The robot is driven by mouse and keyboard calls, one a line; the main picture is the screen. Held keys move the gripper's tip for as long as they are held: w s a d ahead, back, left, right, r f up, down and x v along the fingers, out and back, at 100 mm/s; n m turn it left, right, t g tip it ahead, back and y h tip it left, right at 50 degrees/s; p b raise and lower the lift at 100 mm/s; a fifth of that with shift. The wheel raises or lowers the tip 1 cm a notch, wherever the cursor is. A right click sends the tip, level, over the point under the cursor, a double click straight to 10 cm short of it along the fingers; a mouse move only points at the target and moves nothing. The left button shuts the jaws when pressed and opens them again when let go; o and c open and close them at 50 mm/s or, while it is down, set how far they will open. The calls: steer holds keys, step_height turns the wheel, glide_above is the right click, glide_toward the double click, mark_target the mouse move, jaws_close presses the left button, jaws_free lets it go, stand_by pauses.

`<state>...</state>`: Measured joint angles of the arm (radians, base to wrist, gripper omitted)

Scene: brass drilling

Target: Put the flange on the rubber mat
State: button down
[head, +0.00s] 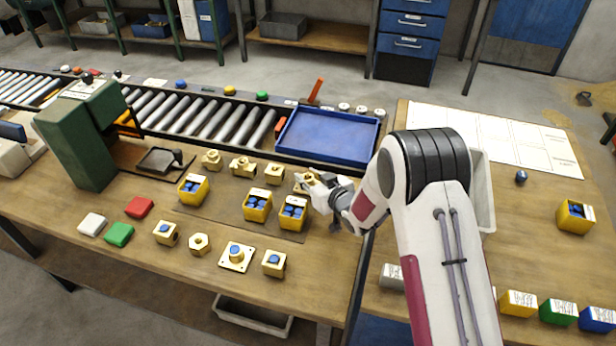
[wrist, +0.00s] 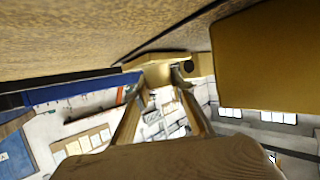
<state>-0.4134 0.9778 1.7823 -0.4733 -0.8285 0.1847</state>
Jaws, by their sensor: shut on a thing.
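My gripper (head: 322,190) is low over the back right of the bench. It is shut on a brass part (head: 303,180), partly hidden by the fingers; its full shape cannot be told. In the wrist view the fingertips (wrist: 160,86) close on a brass piece (wrist: 155,72). The brown rubber mat (head: 226,203) lies flat to the left of my gripper. A square brass plate with a round hub and blue centre (head: 236,257), flange-like, lies in front of the mat. Whether the held part is a flange cannot be told.
Yellow bins with blue pieces (head: 257,206) stand on the mat, one (head: 293,212) close to my gripper. Brass fittings (head: 242,166) line the mat's back. A blue tray (head: 328,136) lies behind. A green machine (head: 85,140) stands left.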

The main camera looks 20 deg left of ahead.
steer(key=c, duration=1.7)
jaws_free()
steer(key=shift+f, duration=0.1)
steer(key=shift+s+d+r, duration=0.35)
steer(key=shift+d+r, duration=0.1)
steer(key=shift+v, duration=3.1)
